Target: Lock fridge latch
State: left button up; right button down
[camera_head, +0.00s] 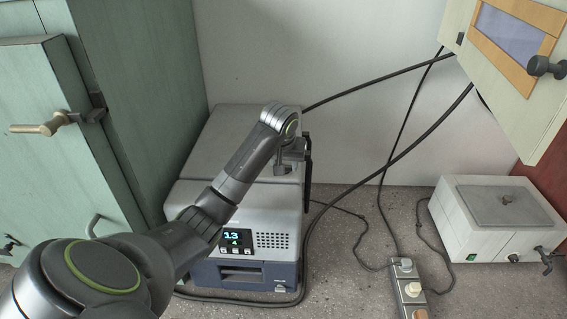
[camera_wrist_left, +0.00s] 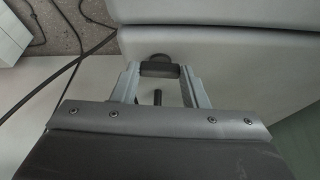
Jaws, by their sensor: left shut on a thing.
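The fridge (camera_head: 190,200) is a grey box on the bench with a lit display on its front. Its lid (camera_head: 205,145) looks down, with a dark seam across the top. My left arm reaches over the fridge from the front left. My left gripper (camera_head: 287,160) is at the right part of the fridge top, by the seam. In the left wrist view, the gripper (camera_wrist_left: 160,72) is shut on a dark bar, the latch (camera_wrist_left: 160,69), at the seam. Whether the latch is fastened cannot be told. My right gripper is not in view.
A green cabinet (camera_head: 140,90) with a handle stands close on the left. Black cables (camera_head: 370,185) run right of the fridge to a power strip (camera_head: 407,285). A white box (camera_head: 470,235) stands at the right. A wall cabinet (camera_head: 500,75) hangs at the upper right.

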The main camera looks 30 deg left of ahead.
pick_arm(q)
jog(key=shift+n, duration=0.5)
jog(key=shift+y, duration=0.3)
jog(key=o, duration=1)
